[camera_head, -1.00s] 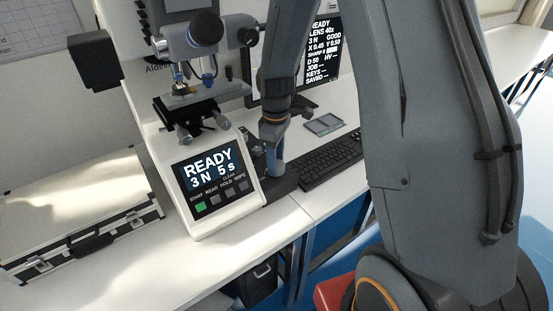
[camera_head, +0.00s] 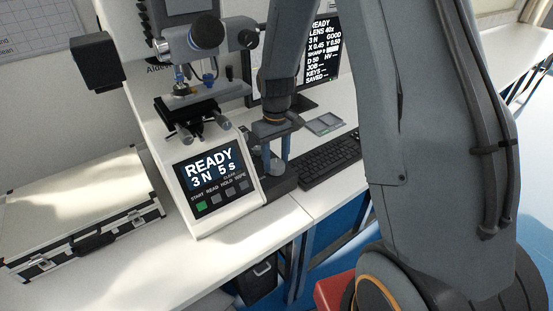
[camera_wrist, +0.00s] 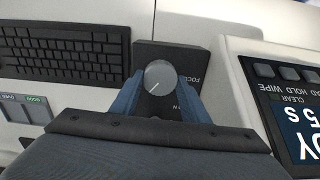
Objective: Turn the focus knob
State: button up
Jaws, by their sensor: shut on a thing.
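The focus knob (camera_wrist: 160,77) is a round grey dial with a white pointer line, on a dark box (camera_wrist: 184,58) marked FOCUS. In the wrist view the pointer aims to the lower left. My gripper (camera_wrist: 160,92) has its blue fingers on either side of the knob, shut on it. In the head view my gripper (camera_head: 276,158) points down over the dark focus box (camera_head: 283,186), right of the tester. The knob is partly hidden between the fingers there.
The hardness tester (camera_head: 205,150) with its READY panel stands close on the left. A black keyboard (camera_head: 330,160) lies close on the right. A monitor (camera_head: 323,50) stands behind, and a silver case (camera_head: 80,215) lies at far left.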

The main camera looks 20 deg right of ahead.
aim_at(276, 163)
jog(key=shift+w+r, duration=0.1)
jog(key=shift+w, duration=0.1)
jog(key=o, duration=1.1)
jog(key=shift+c, duration=0.2)
jog(key=shift+s, duration=0.1)
jog(key=shift+r+b, duration=1.05)
jog(key=shift+r, duration=2.8)
